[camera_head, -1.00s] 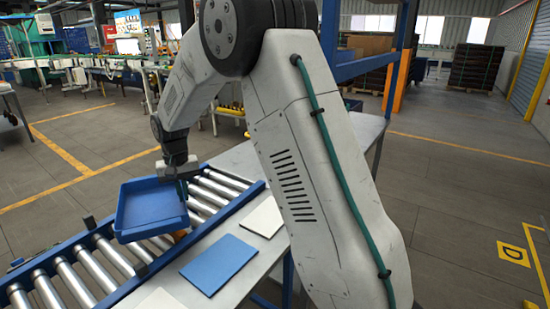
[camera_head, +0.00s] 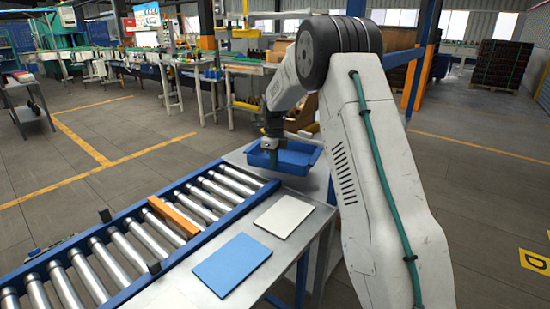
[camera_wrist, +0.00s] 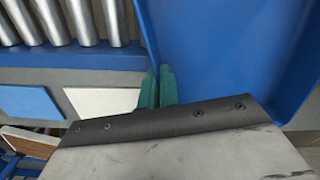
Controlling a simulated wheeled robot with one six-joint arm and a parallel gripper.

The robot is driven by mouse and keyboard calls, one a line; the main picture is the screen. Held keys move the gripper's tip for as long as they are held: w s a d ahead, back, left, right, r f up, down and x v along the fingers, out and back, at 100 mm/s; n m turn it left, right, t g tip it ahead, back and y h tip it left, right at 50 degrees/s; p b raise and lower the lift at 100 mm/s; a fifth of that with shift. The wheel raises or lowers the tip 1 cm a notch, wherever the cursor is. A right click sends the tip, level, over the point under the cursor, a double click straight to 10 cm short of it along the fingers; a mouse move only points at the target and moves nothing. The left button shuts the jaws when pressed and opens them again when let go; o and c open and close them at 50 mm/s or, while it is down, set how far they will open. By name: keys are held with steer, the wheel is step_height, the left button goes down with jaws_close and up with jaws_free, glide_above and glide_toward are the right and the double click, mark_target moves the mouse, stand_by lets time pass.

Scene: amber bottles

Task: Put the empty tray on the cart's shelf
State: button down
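The blue tray (camera_head: 295,160) hangs from my gripper (camera_head: 272,158), beyond the right end of the roller conveyor and over the back of the table. It looks empty and roughly level. In the wrist view the green fingertips (camera_wrist: 158,88) are close together on the wall of the tray (camera_wrist: 225,50).
The roller conveyor (camera_head: 130,245) has an orange bar (camera_head: 175,216) lying across it. A blue panel (camera_head: 232,264) and a white panel (camera_head: 284,216) lie on the metal table (camera_head: 312,222). Workbenches (camera_head: 205,78) stand behind. The floor (camera_head: 100,180) at left is open.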

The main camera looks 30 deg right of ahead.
mark_target(262, 155)
steer(key=shift+d+f+m, duration=0.1)
steer(key=shift+d+m, duration=0.95)
steer(key=shift+m, duration=0.15)
steer(key=shift+w+d+m, duration=0.15)
steer(key=shift+w+m, duration=0.15)
steer(key=shift+w, duration=0.05)
steer(key=w, duration=0.5)
steer(key=w+d+f, duration=0.1)
steer(key=w, duration=0.9)
steer(key=shift+w+d+f, duration=0.1)
steer(key=shift+d+f, duration=0.2)
steer(key=shift+f, duration=1.7)
steer(key=shift+f, duration=0.2)
steer(key=c, duration=1.6)
jaws_free()
steer(key=shift+c, duration=0.2)
